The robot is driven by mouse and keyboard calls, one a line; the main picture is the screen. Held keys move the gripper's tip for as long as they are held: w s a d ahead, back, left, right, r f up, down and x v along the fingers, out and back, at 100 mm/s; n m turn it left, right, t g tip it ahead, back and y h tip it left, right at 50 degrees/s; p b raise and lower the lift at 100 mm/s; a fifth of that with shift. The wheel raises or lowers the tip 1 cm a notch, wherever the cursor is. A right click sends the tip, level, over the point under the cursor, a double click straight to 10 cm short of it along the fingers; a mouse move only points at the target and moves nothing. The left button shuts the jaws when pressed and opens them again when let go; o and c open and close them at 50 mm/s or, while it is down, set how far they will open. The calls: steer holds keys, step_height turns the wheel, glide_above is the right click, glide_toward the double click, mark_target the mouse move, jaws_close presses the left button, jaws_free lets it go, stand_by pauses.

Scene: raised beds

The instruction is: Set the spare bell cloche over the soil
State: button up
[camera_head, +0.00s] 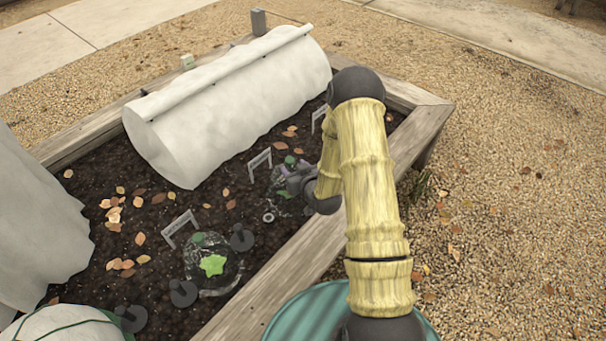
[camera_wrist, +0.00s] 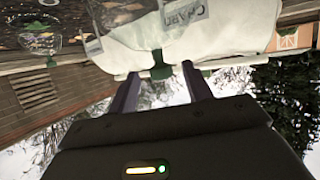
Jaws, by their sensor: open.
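A clear bell cloche (camera_head: 277,184) with a green knob stands on the dark soil (camera_head: 150,205) by a small white sign, partly hidden by my gripper. Something green shows through it. My gripper (camera_head: 287,172) is at its top. In the wrist view, which looks upside down, my gripper (camera_wrist: 160,74) is open, with a green knob (camera_wrist: 160,70) between or just beyond its fingertips; I cannot tell if they touch. A second clear cloche (camera_head: 229,265) covers a bright green plant nearer the front. Neither cloche is marked as the spare.
The wooden bed edge (camera_head: 285,262) runs close beside the cloches. A white fleece tunnel (camera_head: 235,100) lies behind, with more white covers at left. Leaf-strewn soil lies open at left.

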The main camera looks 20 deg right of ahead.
steer(key=p+v, duration=0.1)
steer(key=v, duration=0.6)
steer(key=shift+w+r, duration=0.1)
